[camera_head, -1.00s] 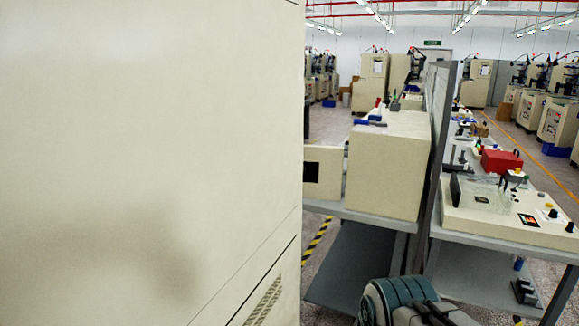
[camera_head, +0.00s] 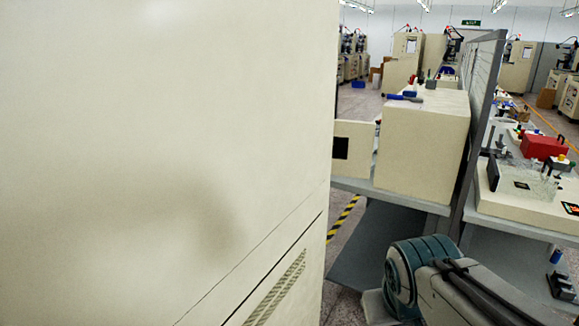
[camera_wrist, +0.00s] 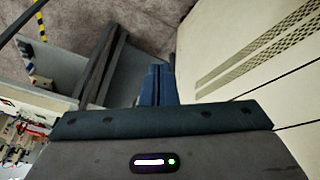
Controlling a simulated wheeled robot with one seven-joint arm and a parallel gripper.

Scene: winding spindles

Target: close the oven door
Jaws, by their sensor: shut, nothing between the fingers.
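A cream box (camera_head: 425,140), which looks like the oven, stands on a grey bench in the head view, right of centre. A cream panel with a dark square window (camera_head: 352,150) sticks out at its left side and looks like its door, standing open. The near cabinet hides part of the panel's left side. My gripper (camera_wrist: 157,80) shows in the wrist view with its fingers together and empty, above the floor and apart from the oven. In the head view only my arm shows, low on the right; the gripper is out of sight there.
A large cream cabinet (camera_head: 160,140) fills the left of the head view, very close; its vented side (camera_wrist: 260,45) is right of my fingers in the wrist view. Bare floor (camera_wrist: 150,25) lies below the gripper.

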